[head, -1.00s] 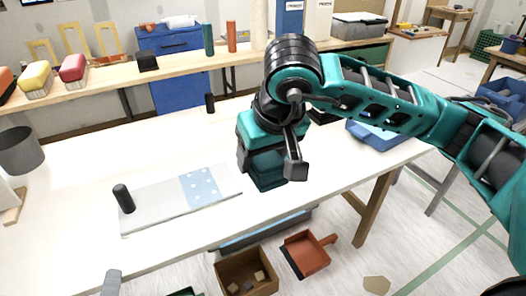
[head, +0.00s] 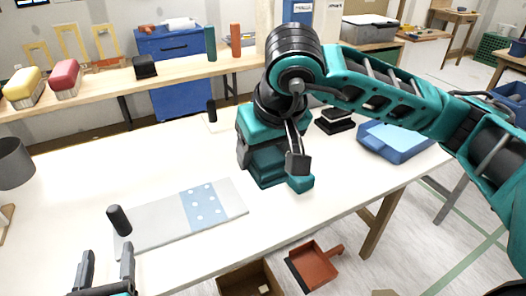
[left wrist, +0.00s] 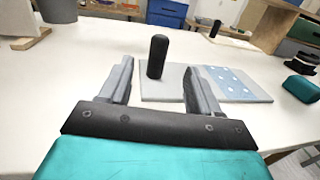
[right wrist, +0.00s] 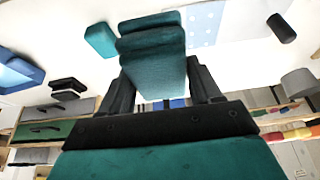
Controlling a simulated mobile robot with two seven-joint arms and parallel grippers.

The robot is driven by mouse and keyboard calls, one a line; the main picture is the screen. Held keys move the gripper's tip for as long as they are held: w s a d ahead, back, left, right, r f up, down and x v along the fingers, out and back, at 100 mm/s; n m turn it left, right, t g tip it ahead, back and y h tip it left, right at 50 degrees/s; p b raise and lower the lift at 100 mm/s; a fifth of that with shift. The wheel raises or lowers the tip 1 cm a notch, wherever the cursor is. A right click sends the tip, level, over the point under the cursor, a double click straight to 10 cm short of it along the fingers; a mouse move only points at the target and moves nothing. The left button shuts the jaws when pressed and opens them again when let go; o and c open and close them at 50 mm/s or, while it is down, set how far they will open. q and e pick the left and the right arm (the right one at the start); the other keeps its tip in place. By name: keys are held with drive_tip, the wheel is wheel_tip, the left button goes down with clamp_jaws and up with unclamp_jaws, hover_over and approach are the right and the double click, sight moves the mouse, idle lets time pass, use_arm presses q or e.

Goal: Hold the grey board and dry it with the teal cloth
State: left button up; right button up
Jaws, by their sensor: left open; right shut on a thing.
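The grey board (head: 155,222) lies flat on the white table, with a black upright handle (head: 118,220) at its left end and a light-blue patch with white dots (head: 203,204) towards its right end. My left gripper (head: 102,268) is open and empty, just in front of the handle; in the left wrist view the handle (left wrist: 157,57) stands beyond and between the fingers. My right gripper (right wrist: 160,85) is shut on the folded teal cloth (right wrist: 152,58), right of the board. A small teal piece (right wrist: 101,40) shows beside it; I cannot tell whether it is separate.
A blue tray (head: 393,140) and a black object (head: 335,121) stand to the right on the table. A grey bin (head: 14,163) is at the left. Another black upright handle (head: 212,110) stands at the back. The table between is clear.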

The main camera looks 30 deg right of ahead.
sight(113, 218)
use_arm(q)
drive_tip(key=w, duration=0.3)
drive_tip(key=w+d, duration=0.1)
drive_tip(key=w, duration=0.3)
drive_tip(key=w+d, duration=0.1)
drive_tip(key=w, duration=0.3)
drive_tip(key=shift+w, duration=0.2)
drive_tip(key=shift+c, duration=0.2)
clamp_jaws()
idle(0.4)
drive_tip(key=shift+o, duration=0.2)
unclamp_jaws()
drive_tip(key=shift+s+a, duration=0.1)
drive_tip(key=shift+s, duration=0.05)
drive_tip(key=shift+s+a, duration=0.15)
drive_tip(key=shift+s, duration=0.65)
drive_tip(key=shift+w, duration=0.15)
